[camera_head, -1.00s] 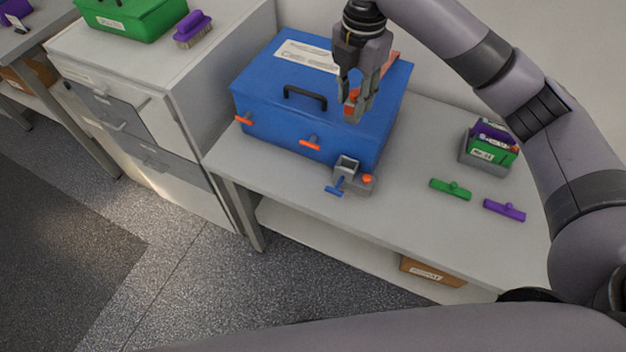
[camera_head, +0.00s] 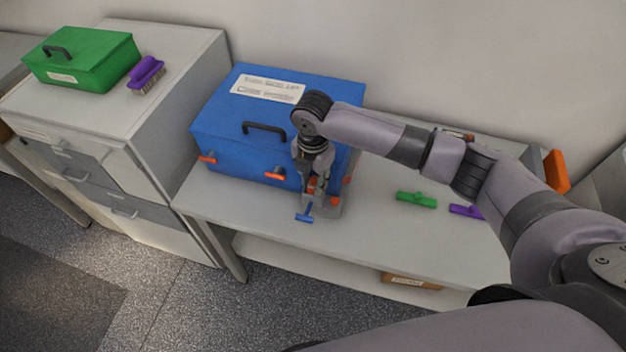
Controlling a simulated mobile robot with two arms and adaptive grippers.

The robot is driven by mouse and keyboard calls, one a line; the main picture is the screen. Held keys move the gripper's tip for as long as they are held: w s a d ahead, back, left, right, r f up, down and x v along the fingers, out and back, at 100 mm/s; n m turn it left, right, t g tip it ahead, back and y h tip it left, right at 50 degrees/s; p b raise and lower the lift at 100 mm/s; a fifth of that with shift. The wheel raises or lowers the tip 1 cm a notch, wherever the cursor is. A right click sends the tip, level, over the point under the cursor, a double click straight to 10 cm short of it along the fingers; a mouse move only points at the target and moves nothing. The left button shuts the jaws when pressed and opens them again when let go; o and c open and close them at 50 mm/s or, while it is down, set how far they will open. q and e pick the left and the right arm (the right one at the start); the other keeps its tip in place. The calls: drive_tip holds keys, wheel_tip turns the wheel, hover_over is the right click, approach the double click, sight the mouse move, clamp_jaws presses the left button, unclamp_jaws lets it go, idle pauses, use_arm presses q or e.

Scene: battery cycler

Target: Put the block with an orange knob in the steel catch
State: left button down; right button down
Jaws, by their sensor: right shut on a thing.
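My right gripper (camera_head: 313,190) points down in front of the blue box. It is shut on the block with an orange knob (camera_head: 311,184), of which only small orange and grey parts show between the fingers. The steel catch (camera_head: 336,210) is a grey fixture on the table, with a blue handle (camera_head: 304,217) at its front left. The gripper is right over the catch and hides most of it. I cannot tell whether the block is inside the catch or just above it. My left gripper is not in view.
The blue box (camera_head: 225,120) with orange latches stands close behind the catch. A green clamp-like piece (camera_head: 416,199) and a purple one (camera_head: 465,211) lie to the right on the table (camera_head: 375,235). A green box (camera_head: 85,68) and a purple brush (camera_head: 146,72) sit on the left cabinet.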

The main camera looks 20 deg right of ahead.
drive_tip(key=shift+f, duration=0.75)
drive_tip(key=shift+s+f, duration=0.3)
drive_tip(key=shift+s, duration=0.05)
drive_tip(key=c, duration=1.7)
unclamp_jaws()
drive_tip(key=shift+f, duration=0.1)
drive_tip(key=o, duration=0.5)
drive_tip(key=shift+f, duration=0.1)
drive_tip(key=shift+c, duration=0.2)
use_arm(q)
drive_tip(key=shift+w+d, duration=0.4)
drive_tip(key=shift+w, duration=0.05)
use_arm(e)
drive_tip(key=shift+w, duration=0.15)
